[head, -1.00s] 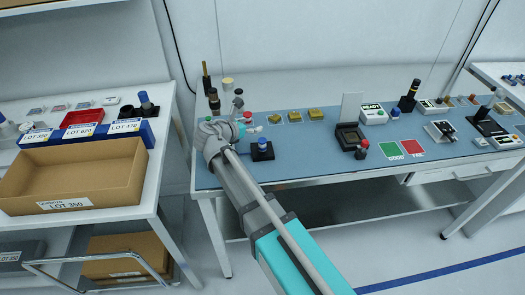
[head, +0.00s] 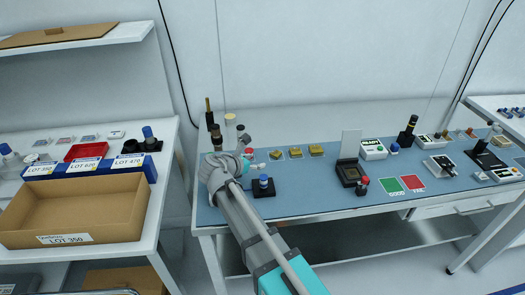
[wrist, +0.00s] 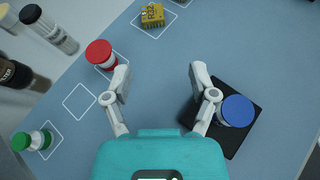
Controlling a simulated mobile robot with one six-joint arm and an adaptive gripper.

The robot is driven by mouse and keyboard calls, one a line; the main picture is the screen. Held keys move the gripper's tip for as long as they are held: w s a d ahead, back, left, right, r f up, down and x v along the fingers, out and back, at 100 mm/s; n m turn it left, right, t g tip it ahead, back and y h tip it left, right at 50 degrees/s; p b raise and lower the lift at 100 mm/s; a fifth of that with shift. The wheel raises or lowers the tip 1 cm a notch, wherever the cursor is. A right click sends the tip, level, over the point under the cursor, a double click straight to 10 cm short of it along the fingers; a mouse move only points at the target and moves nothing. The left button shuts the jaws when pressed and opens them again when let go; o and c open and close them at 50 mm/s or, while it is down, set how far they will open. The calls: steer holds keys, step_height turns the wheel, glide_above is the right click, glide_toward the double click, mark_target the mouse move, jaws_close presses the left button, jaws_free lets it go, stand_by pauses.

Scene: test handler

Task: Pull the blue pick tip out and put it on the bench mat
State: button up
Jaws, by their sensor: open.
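The blue-topped round piece (head: 263,180), which looks like the blue pick tip, stands upright in a black block (head: 264,190) on the blue bench mat (head: 318,185). The wrist view shows its blue top (wrist: 237,110) from above, with the black block (wrist: 239,142) around it. My gripper (wrist: 160,78) is open and empty over the mat. Its right finger is close to the blue top's left side; I cannot tell if they touch. In the head view my gripper (head: 246,160) is just left of the piece, partly hidden by my arm.
Yellow blocks (head: 316,150) sit on outlined squares. Dark bottles (head: 215,135) stand behind. An empty outlined square (wrist: 80,102) is left of my gripper.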

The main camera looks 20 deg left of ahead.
mark_target(262, 177)
steer(key=d+r+m+g+p, duration=0.1)
steer(key=p, duration=0.1)
steer(key=d+r+m+g+p, duration=0.1)
steer(key=m+g+p, duration=0.1)
steer(key=p, duration=0.1)
steer(key=shift+d, duration=0.25)
steer(key=m+g+p, duration=0.1)
steer(key=p, duration=0.1)
steer(key=d+r+m+g+p, duration=0.1)
steer(key=p, duration=0.1)
steer(key=s+r+m+g+y+p, duration=0.1)
steer(key=m+p, duration=0.1)
steer(key=shift+d+r+g, duration=0.2)
steer(key=shift+d+g, duration=0.15)
steer(key=shift+g, duration=0.05)
steer(key=s+r+m+g+y+p, duration=0.3)
steer(key=r+m+g+p, duration=0.2)
steer(key=p, duration=0.4)
steer(key=shift+s+d+r+p, duration=0.3)
steer(key=shift+r+p, duration=0.1)
steer(key=shift+r, duration=0.5)
steer(key=shift+f, duration=0.2)
step_height(262, 177, down, 13)
steer(key=b, duration=1.3)
steer(key=shift+f+b, duration=0.2)
steer(key=shift+b, duration=0.2)
